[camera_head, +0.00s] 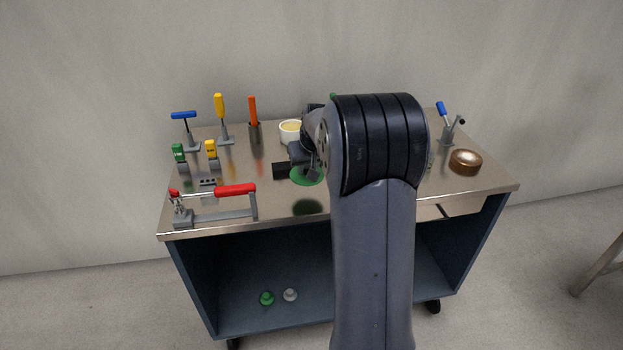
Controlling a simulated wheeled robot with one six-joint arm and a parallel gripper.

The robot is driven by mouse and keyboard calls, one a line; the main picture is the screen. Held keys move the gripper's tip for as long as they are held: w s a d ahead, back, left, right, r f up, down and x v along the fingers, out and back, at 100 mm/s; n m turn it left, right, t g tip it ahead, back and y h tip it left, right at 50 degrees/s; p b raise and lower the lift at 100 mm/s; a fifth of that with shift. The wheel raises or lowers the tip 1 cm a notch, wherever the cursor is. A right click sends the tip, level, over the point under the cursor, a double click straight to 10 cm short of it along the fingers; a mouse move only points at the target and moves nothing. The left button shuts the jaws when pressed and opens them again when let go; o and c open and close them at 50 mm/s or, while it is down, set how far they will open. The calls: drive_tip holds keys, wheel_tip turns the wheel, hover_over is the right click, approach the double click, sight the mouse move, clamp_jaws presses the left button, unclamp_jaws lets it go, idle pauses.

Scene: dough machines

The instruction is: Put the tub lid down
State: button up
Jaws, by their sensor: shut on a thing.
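The tub lid (307,181) is a flat green disc over the middle of the steel bench top, partly hidden by my gripper and arm. A dark green reflection or shadow shows on the steel in front of it, so it appears held above the surface. My gripper (312,172) is shut on the lid. Its fingertips are small and partly hidden. A white tub (290,132) with pale yellow contents stands open behind and to the left of the lid.
The steel bench (285,207) holds a red-handled clamp (235,189) at front left, several upright coloured handles at back left, a brown round tin (465,161) and a blue-handled lever (442,109) at right. Bare steel lies in front of the lid. My arm hides the centre right.

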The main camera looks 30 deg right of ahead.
drive_tip(key=shift+f, duration=2.8)
drive_tip(key=shift+f, duration=0.1)
drive_tip(key=shift+f, duration=0.15)
drive_tip(key=o, duration=1)
drive_tip(key=shift+s+r, duration=0.1)
drive_tip(key=shift+r, duration=0.5)
drive_tip(key=v, duration=1.1)
drive_tip(key=shift+s+a+r, duration=0.1)
